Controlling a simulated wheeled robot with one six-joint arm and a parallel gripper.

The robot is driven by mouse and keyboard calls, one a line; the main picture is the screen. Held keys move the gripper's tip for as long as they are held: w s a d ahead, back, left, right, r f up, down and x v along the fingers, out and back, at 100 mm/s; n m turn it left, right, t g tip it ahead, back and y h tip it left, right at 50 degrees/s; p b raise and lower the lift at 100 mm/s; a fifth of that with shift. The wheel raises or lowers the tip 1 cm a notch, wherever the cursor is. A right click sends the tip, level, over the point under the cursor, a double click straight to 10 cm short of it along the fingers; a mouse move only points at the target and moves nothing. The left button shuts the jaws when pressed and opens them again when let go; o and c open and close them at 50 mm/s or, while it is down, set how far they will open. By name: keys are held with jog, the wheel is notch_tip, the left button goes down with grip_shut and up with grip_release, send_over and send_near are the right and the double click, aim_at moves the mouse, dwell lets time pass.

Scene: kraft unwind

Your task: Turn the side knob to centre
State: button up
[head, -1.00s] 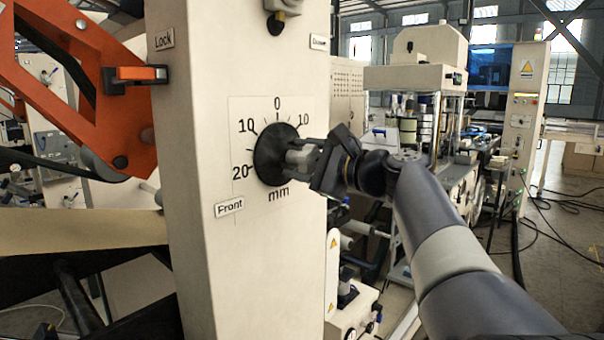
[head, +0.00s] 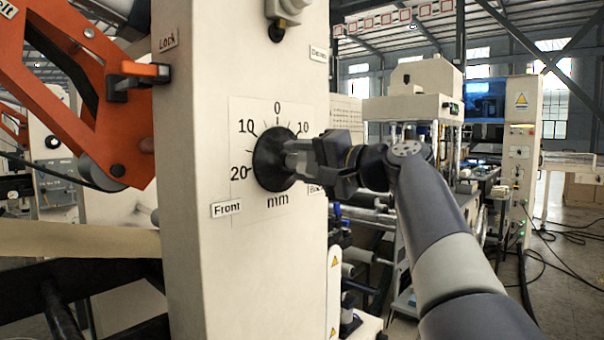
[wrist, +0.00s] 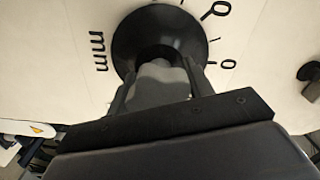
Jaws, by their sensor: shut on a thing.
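The side knob is a black round dial (head: 270,160) on the cream machine column, over a white scale plate (head: 243,108) marked 20, 10, 0, 10 and mm. My gripper (head: 296,158) reaches it from the right and is shut on the knob's raised middle part. In the wrist view the knob (wrist: 128,42) fills the top middle, and my fingers (wrist: 155,88) lie on both sides of its grey grip. The knob's pointer is hidden, so its reading cannot be told.
A "Front" label (head: 226,209) sits below left of the scale. An orange lever (head: 140,69) and an orange frame (head: 75,90) stand at the left. Another small knob (head: 282,8) is above. Machines with rollers stand behind my arm at the right.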

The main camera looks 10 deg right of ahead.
jog(key=shift+f+n+b, duration=0.1)
jog(key=shift+n+b, duration=0.95)
jog(key=shift+n, duration=1.15)
jog(key=o, duration=1)
jog(key=b+v, duration=0.1)
jog(key=v, duration=0.9)
jog(key=shift+s+d, duration=0.2)
jog(key=shift+s, duration=0.15)
jog(key=p+x, duration=0.1)
jog(key=x, duration=1)
